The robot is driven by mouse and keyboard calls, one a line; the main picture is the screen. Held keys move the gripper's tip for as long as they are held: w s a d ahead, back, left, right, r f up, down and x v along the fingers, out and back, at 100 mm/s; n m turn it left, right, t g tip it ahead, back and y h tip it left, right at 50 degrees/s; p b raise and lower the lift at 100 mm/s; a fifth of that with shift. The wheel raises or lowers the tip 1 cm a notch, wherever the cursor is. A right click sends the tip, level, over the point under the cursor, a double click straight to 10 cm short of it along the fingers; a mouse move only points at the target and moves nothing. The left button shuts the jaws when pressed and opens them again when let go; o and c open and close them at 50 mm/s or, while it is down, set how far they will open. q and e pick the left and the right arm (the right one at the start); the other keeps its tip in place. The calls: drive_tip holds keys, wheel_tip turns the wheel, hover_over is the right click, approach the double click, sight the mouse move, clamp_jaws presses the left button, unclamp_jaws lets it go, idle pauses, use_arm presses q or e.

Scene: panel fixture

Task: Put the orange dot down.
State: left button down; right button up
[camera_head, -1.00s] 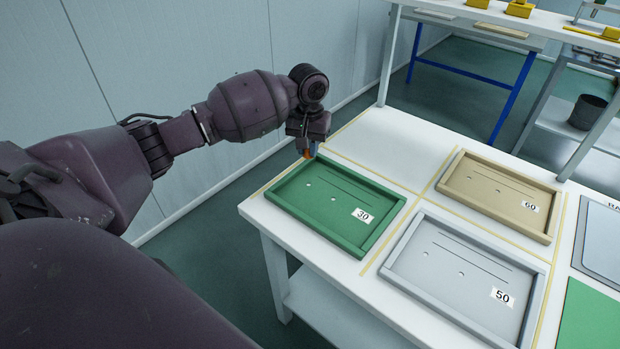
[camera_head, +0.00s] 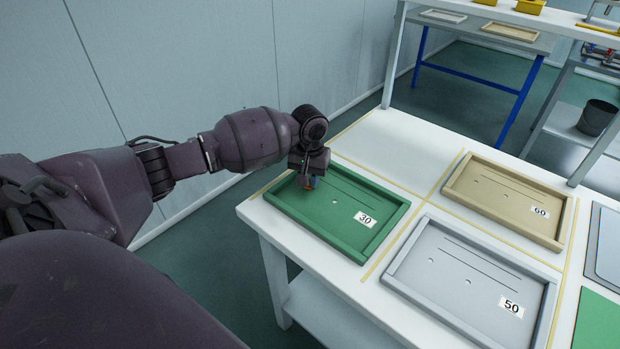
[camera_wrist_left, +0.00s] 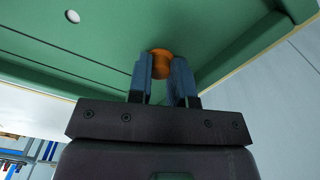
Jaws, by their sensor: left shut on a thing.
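My left gripper (camera_head: 309,183) is over the far left part of the green tray (camera_head: 328,232), which carries a label "30". In the left wrist view my gripper (camera_wrist_left: 161,76) is shut on the orange dot (camera_wrist_left: 161,63), a small round orange piece held between two blue-grey fingers. In the head view only a small bit of orange shows at the fingertips. The green tray fills much of the wrist view (camera_wrist_left: 112,36), with a white spot and a dark line on its floor. I cannot tell if the dot touches the tray. My right gripper is not in view.
A grey tray labelled "50" (camera_head: 450,296) and a tan tray labelled "60" (camera_head: 490,201) lie to the right on the white table (camera_head: 385,145). Yellow lines divide the table. The tabletop behind the green tray is clear. A dark bin (camera_head: 597,117) stands at right.

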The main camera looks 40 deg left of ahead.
use_arm(q)
drive_tip(key=c, duration=1)
unclamp_jaws()
wheel_tip(320, 180, up, 6)
drive_tip(key=shift+r+p, duration=0.15)
drive_tip(key=shift+p, duration=0.7)
wheel_tip(320, 180, up, 6)
drive_tip(key=shift+f+p, duration=0.1)
drive_tip(key=shift+p, duration=0.5)
